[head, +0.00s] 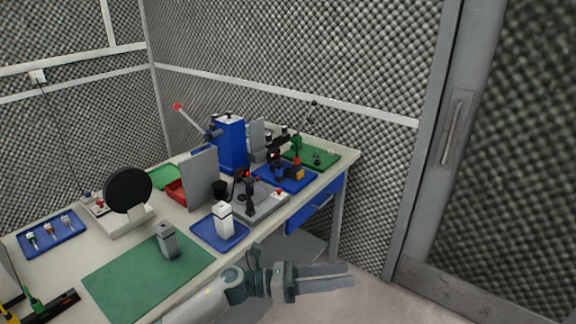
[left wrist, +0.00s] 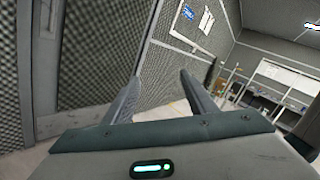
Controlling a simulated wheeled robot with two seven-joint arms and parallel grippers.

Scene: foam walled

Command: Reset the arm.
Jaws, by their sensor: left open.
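My left arm reaches in from the bottom of the head view. Its gripper (head: 352,275) is held level beside the front edge of the workbench (head: 80,267), over the floor, pointing right. Its two long grey fingers are apart with nothing between them. In the left wrist view the gripper (left wrist: 160,85) also shows both fingers spread and empty, with the room beyond. It touches nothing that I can see. My right gripper shows in neither view.
On the bench stand a green mat (head: 125,285) with a grey block (head: 167,241), a blue tray (head: 207,233) with a white block (head: 224,220), a round black disc (head: 128,190) and a blue press (head: 231,143). A grey door frame (head: 425,150) is at right. Floor right of the bench is clear.

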